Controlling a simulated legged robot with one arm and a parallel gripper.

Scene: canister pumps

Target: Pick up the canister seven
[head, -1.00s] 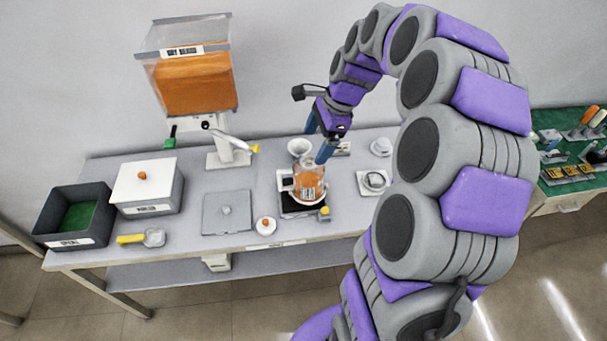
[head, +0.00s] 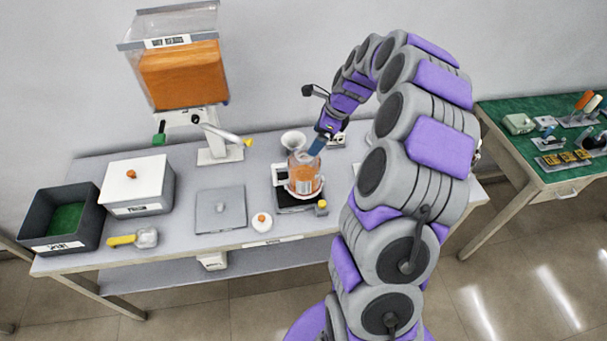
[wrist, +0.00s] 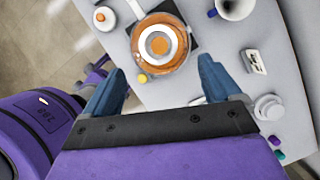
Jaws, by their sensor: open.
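A clear canister (head: 306,177) with orange contents and a pale label stands upright on a black scale (head: 300,203). I cannot read a number on it. In the wrist view the canister (wrist: 160,42) shows from above, with a pale ring around its round top opening. My gripper (wrist: 158,85) is open and empty; its two blue fingers are spread wide, with the canister ahead of them, near the middle of the gap. In the head view my gripper (head: 317,147) is at the canister's upper right, its other finger hidden. I cannot tell whether it touches the canister.
A hopper (head: 185,70) of orange material, a lidded white bin (head: 138,187), a dark bin (head: 68,218), a grey plate (head: 220,209) and a small white-and-orange jar (head: 262,221) are to the left.

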